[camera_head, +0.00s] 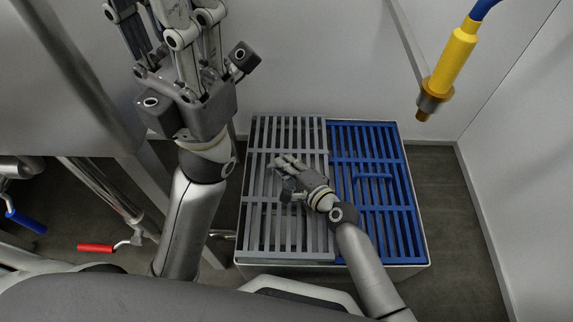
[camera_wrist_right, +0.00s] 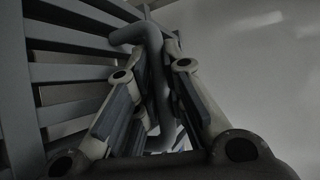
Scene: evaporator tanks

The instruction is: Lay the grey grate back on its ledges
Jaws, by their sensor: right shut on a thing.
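The grey slatted grate (camera_head: 257,200) lies flat over the left half of the box opening in the head view, beside the blue grate (camera_head: 395,200). I cannot tell whether it rests on its ledges, which are hidden, or hangs just above them. My right gripper (camera_head: 281,176) is over the middle of the grey grate. In the right wrist view its fingers are shut around the grate's bent grey handle (camera_wrist_right: 155,65), with slats (camera_wrist_right: 70,73) at left. My left gripper (camera_head: 190,60) is raised at the upper left, clear of the grates; its fingertips are cut off.
The light box (camera_head: 415,268) stands on a dark floor (camera_head: 460,220) between pale walls. A yellow nozzle (camera_head: 452,62) on a blue hose hangs at the upper right. Red (camera_head: 96,248) and blue (camera_head: 27,222) valve handles and a grey tank (camera_head: 60,100) are at the left.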

